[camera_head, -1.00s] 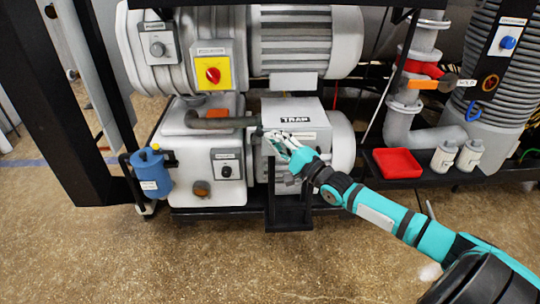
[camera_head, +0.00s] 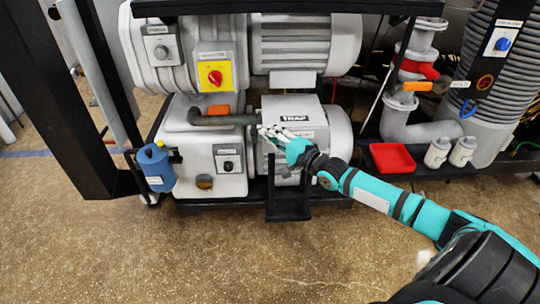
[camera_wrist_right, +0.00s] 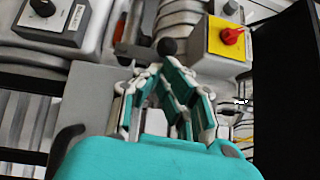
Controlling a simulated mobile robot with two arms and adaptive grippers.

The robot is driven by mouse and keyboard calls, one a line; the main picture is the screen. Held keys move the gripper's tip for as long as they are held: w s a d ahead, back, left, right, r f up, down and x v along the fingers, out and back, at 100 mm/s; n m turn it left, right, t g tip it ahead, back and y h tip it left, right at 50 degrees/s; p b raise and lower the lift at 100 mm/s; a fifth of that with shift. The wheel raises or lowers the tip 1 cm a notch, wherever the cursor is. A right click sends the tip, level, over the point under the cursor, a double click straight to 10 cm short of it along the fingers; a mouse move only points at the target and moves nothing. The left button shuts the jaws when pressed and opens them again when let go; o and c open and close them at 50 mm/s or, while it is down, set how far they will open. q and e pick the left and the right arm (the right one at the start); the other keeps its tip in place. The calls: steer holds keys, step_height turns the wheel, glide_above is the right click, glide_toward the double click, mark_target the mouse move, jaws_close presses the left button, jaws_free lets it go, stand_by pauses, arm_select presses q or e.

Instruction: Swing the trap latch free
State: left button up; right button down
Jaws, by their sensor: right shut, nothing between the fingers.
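The grey trap box (camera_head: 312,113), labelled TRAP, sits low in the middle of the pump unit in the head view. My right gripper (camera_head: 265,131) is in front of the trap's left side, near the end of a dark horizontal pipe (camera_head: 222,120). It is shut with nothing held. In the right wrist view a black ball knob (camera_wrist_right: 167,46) shows just beyond the tips of my right gripper (camera_wrist_right: 163,68). I cannot tell whether they touch, or whether the knob belongs to the latch. The fingers partly hide the latch area. My left gripper is out of view.
A yellow plate with a red switch (camera_head: 214,76) is above the pipe. A blue bottle (camera_head: 155,168) hangs at left. A red tray (camera_head: 392,158) and two white bottles (camera_head: 450,152) stand at right. A black bracket (camera_head: 288,205) is below the trap. The floor in front is clear.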

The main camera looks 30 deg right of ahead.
stand_by(0.3)
stand_by(0.4)
steer(key=v, duration=1.2)
stand_by(0.4)
